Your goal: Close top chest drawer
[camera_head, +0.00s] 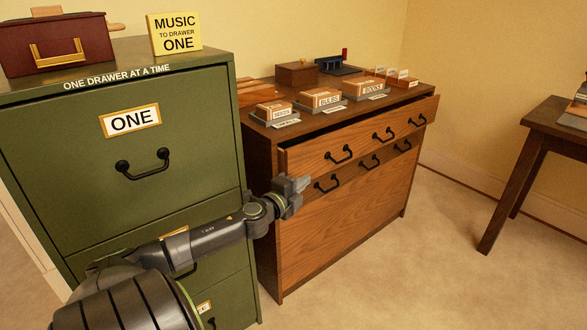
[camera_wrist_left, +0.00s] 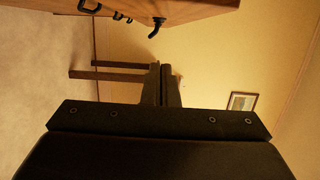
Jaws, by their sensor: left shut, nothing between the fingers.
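The wooden chest (camera_head: 330,240) stands right of the green cabinet in the head view. Its top drawer (camera_head: 365,130) stands out from the chest's front, with a dark gap along its upper edge and three black handles. My left gripper (camera_head: 303,183) is shut and empty, close to the drawer's left front, just below it and left of a black handle. In the left wrist view the shut fingers (camera_wrist_left: 162,84) point up the picture, and the wooden drawer front (camera_wrist_left: 185,10) with black handles shows at the top. My right gripper is in neither view.
A green filing cabinet (camera_head: 60,170) labelled ONE stands left, with a red case (camera_head: 60,42) and a yellow sign (camera_head: 175,33) on top. Small labelled boxes (camera_head: 322,98) stand on the chest. A dark table (camera_head: 548,125) is at right. The carpet (camera_head: 430,250) between is clear.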

